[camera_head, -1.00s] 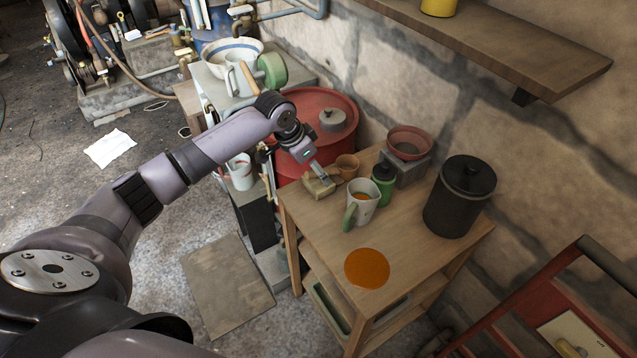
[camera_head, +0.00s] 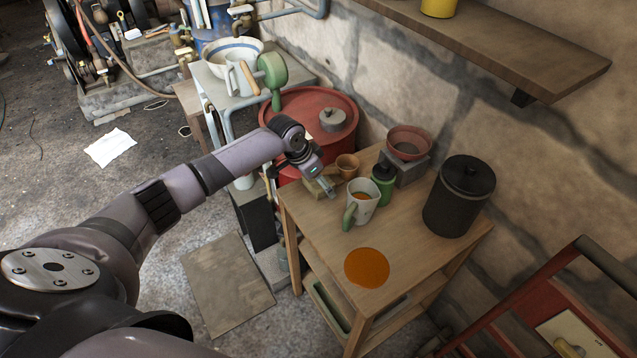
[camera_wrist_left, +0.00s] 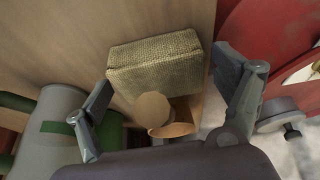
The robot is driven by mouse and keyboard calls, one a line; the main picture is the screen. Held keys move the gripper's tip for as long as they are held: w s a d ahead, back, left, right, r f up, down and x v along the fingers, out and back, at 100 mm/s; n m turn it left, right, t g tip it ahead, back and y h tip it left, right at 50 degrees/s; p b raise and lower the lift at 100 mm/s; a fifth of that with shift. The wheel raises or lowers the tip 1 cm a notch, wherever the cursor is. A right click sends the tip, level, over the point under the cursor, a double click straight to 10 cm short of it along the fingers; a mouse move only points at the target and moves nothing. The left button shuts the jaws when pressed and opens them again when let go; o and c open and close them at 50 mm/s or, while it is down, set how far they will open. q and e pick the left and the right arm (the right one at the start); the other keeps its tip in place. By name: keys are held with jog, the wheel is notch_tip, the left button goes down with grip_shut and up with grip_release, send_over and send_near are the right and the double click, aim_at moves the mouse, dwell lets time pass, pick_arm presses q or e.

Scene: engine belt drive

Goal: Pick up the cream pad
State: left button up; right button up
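The cream pad (camera_wrist_left: 155,65) is a woven block lying on the wooden table, in the upper middle of the left wrist view. In the head view the pad (camera_head: 314,187) shows only in part at the table's far left corner, behind my gripper. My left gripper (camera_head: 328,191) is over the pad there. In the left wrist view my left gripper (camera_wrist_left: 168,112) is open, its fingers apart on either side of the pad's near part. Contact cannot be told. My right gripper is not in view.
A small terracotta cup (camera_head: 347,165), a grey-white jug (camera_head: 361,203) and a green bottle (camera_head: 383,180) stand close to the pad. A red drum (camera_head: 310,105) is behind. An orange disc (camera_head: 367,268) lies nearer on the table, with bare wood around it.

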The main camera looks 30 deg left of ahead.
pick_arm(q)
jog(key=c, duration=0.9)
jog(key=shift+r, duration=0.2)
jog(key=s+a, duration=0.3)
jog(key=s, duration=0.2)
jog(key=s+a+b, duration=0.1)
jog(key=s+a, duration=0.1)
jog(key=s, duration=0.3)
jog(key=s+a, duration=0.3)
jog(key=s, duration=0.2)
jog(key=shift+s+a+r+b, duration=0.1)
jog(key=shift+s+a+b, duration=0.2)
jog(key=shift+s+b, duration=0.1)
jog(key=o, duration=0.5)
jog(key=c, duration=0.6)
